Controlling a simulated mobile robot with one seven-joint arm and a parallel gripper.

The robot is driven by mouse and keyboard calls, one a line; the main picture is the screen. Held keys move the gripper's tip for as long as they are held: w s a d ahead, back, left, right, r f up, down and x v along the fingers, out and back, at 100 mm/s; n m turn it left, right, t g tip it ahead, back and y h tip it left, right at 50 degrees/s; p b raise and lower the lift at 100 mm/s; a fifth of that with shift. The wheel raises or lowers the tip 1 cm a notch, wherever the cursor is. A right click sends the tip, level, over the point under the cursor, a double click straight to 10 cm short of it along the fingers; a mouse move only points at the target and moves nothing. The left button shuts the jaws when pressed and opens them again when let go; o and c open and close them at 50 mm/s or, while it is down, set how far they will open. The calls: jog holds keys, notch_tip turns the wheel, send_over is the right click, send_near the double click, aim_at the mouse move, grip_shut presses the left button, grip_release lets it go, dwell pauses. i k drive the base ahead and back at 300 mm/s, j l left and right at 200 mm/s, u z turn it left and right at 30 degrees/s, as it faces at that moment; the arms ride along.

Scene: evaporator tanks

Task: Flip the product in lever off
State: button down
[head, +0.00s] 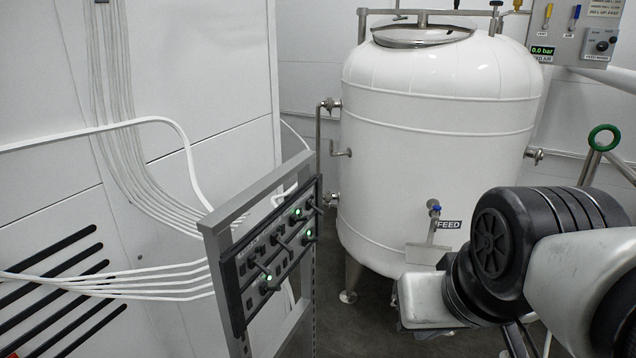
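A black control panel (252,272) stands upright on a grey metal frame at left centre, seen at a steep angle. Several metal levers stick out of its face, and green lights glow beside some of them. The labels are too small to read, so I cannot tell which lever is the product in lever. My arm enters from the right, well to the right of the panel and apart from it. No gripper fingers can be made out.
A large white tank (430,150) stands behind, with a FEED label (449,225) and a small blue-handled valve (434,208). A grey control box (587,32) is at top right. White cables (150,285) run to the panel from the left wall. Open space lies between panel and arm.

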aim_at(307, 217)
jog(key=i+l+z, duration=0.1)
jog(key=i, duration=0.9)
